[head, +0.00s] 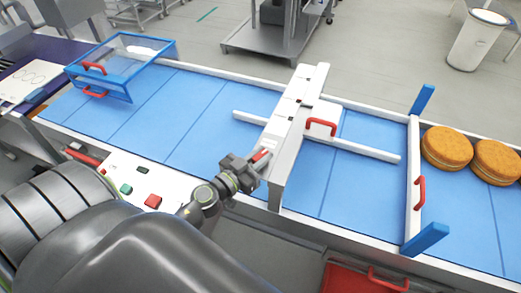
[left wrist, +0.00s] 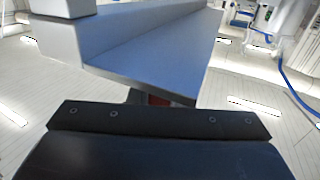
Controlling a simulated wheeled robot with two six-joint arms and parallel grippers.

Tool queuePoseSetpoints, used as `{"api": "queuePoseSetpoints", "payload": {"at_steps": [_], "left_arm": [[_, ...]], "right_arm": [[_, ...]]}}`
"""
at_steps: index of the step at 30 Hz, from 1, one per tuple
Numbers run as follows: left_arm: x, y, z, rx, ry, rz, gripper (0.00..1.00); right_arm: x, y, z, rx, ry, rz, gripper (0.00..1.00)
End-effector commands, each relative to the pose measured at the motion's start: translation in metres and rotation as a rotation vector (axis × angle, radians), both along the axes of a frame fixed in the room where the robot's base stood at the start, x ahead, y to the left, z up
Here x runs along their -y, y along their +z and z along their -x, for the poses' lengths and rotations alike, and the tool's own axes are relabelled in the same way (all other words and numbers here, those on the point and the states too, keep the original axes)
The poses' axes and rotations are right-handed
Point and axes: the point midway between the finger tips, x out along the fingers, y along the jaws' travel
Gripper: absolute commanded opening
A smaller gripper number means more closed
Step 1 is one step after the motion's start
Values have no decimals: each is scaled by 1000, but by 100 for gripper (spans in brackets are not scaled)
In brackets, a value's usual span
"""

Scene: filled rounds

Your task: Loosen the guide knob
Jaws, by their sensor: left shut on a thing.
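My left gripper (head: 258,168) reaches in from the lower left to the near end of the white bridge (head: 293,135) across the belt. It is shut on a small red piece, the guide knob (head: 261,155), at the side of that bridge. In the left wrist view, a little of the red knob (left wrist: 158,100) shows under the grey bridge end (left wrist: 150,60), mostly hidden by the dark gripper. White guide rails (head: 365,151) stick out on both sides of the bridge above the belt. My right gripper is not in view.
The blue belt (head: 170,110) runs under the bridge. A clear blue-framed guard (head: 125,55) stands left, a white gate (head: 412,170) with a red handle right. Filled rounds (head: 446,149) lie beyond the gate. A button panel (head: 130,182) and a red bin (head: 362,281) are in front.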

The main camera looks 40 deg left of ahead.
Motion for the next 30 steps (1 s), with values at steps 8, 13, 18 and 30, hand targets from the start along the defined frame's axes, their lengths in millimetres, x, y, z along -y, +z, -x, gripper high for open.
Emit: {"api": "queuePoseSetpoints", "payload": {"at_steps": [8, 13, 18, 30], "left_arm": [[0, 0, 0, 0, 18, 0, 0], [0, 0, 0, 0, 18, 0, 0], [0, 0, 0, 0, 17, 0, 27], [0, 0, 0, 0, 17, 0, 40]], "right_arm": [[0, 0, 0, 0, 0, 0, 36], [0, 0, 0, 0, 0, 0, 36], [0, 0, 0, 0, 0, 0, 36], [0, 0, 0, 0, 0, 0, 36]]}}
